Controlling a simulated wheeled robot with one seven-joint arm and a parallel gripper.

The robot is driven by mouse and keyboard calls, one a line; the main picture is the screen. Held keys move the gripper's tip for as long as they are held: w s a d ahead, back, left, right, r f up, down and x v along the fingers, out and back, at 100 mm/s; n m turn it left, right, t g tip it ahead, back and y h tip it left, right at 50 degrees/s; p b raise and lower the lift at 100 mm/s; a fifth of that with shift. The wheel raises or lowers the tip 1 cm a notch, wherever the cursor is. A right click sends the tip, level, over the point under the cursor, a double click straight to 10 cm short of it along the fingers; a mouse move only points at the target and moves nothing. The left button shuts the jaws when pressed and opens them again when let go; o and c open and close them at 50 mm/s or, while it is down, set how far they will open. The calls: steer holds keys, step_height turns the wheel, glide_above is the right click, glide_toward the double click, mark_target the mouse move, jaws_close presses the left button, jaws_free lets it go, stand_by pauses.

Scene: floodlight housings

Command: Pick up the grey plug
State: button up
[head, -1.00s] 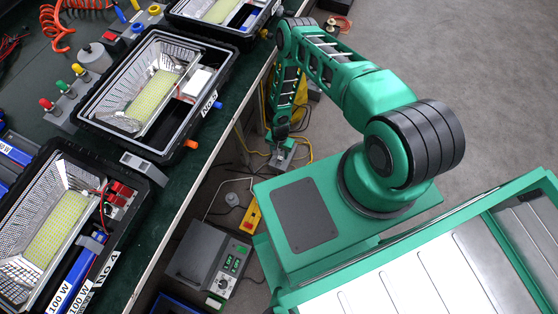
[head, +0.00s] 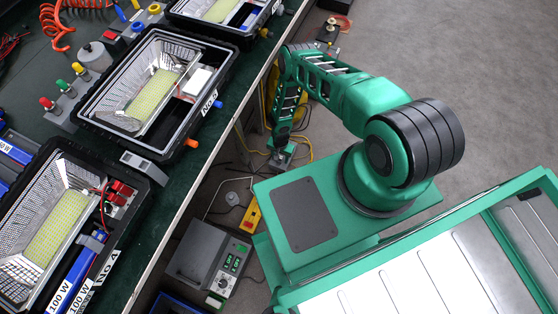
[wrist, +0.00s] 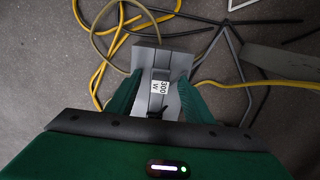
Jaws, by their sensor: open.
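A grey piece with a white "300 W" label (wrist: 160,85) lies low near the floor between the fingers in the wrist view. It is the likeliest grey plug, but I cannot be sure. A wider pale grey part (wrist: 146,58) shows beneath and around it. My gripper (wrist: 159,92) is open, with one green finger on each side of it. I cannot tell whether the fingers touch it. In the head view my gripper (head: 281,146) is down beside the bench, and the grey piece is too small to make out clearly.
Yellow cables (wrist: 220,82) and dark cables loop over the floor around the gripper. A grey power unit (head: 209,260) stands on the floor nearer my base. The bench edge (head: 205,165) runs along the left, with floodlight housings (head: 150,150) on it. Open floor lies right.

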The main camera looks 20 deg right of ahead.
steer(key=c, duration=1.1)
steer(key=shift+r, duration=0.15)
